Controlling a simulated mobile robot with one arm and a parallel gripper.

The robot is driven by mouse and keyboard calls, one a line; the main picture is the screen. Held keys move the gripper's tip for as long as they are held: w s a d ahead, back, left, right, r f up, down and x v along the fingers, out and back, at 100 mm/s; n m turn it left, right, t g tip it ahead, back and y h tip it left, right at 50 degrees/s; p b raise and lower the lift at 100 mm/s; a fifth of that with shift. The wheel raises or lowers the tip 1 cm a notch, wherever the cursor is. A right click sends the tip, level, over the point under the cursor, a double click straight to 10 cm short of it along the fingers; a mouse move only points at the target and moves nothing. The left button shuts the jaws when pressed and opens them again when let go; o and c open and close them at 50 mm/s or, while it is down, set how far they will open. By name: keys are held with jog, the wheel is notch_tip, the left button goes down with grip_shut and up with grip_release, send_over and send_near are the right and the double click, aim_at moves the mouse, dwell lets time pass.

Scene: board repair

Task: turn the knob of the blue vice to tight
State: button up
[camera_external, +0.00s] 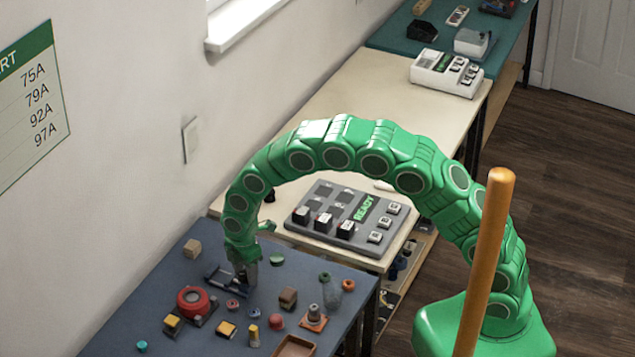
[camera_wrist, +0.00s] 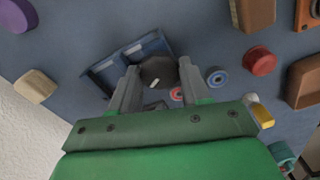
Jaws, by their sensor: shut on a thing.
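The blue vice (camera_wrist: 112,68) lies on the dark blue bench top, a low frame-like body seen in the wrist view. In the external view the vice (camera_external: 222,283) sits under my arm's end, partly covered. Its dark knob (camera_wrist: 157,70) has a pale pointer mark slanting across its face. My gripper (camera_wrist: 158,84) is shut on the knob, one finger on each side of it. In the external view my gripper (camera_external: 244,277) points straight down at the vice, and the knob is hidden there.
A blue-grey ring (camera_wrist: 216,77) lies close right of my fingers. A red round part (camera_external: 193,301) on a grey base stands in front of the vice. A wooden block (camera_external: 192,249) stands behind it, near the wall. Several small parts crowd the bench; a grey READY panel (camera_external: 330,222) is on the table behind.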

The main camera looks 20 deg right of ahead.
jog(key=m, duration=0.5)
jog(key=shift+m, duration=0.3)
jog(key=m, duration=1)
jog(key=shift+m, duration=0.4)
jog(key=m, duration=0.4)
jog(key=shift+m, duration=0.4)
jog(key=o, duration=1.1)
jog(key=shift+c, duration=0.2)
